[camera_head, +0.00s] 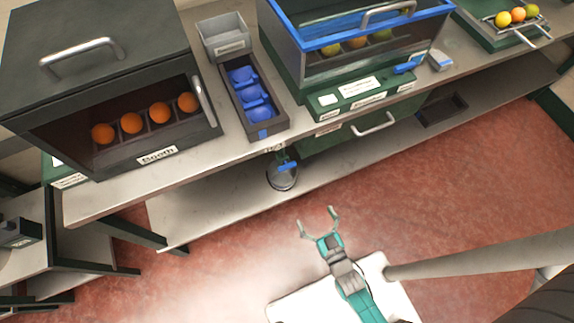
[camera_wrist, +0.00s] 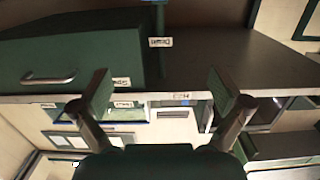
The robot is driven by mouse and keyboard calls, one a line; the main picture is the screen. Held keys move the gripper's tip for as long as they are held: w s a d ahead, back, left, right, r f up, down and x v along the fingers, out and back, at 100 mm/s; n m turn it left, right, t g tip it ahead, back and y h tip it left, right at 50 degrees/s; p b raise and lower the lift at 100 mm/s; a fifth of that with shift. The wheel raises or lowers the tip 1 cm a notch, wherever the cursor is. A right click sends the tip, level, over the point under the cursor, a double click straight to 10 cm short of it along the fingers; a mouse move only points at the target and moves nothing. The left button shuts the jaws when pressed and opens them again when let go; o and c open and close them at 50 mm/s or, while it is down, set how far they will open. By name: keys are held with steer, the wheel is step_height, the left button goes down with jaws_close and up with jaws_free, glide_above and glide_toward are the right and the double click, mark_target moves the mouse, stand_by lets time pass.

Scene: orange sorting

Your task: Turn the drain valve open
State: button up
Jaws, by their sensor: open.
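A small valve with a blue lever (camera_head: 287,166) hangs below the front edge of the counter, above a round dark pan (camera_head: 283,184) on the lower shelf. The lever lies roughly crosswise in the head view. My gripper (camera_head: 317,220) is open and empty over the red floor, in front of the shelf and apart from the valve. In the wrist view my gripper (camera_wrist: 162,98) shows its two fingers spread wide with nothing between them. I cannot make out the valve clearly in the wrist view.
The booth (camera_head: 110,73) with several oranges stands left on the counter. A tray (camera_head: 281,122) of blue items is beside it. A blue-rimmed tank (camera_head: 285,55) stands right. A green drawer with a handle (camera_head: 373,126) hangs under the counter. Floor before the shelf is clear.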

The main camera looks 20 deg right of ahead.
glide_toward(288, 168)
steer(key=shift+t, duration=0.4)
steer(key=w, duration=1.1)
steer(key=shift+f, duration=0.35)
steer(key=c, duration=1.2)
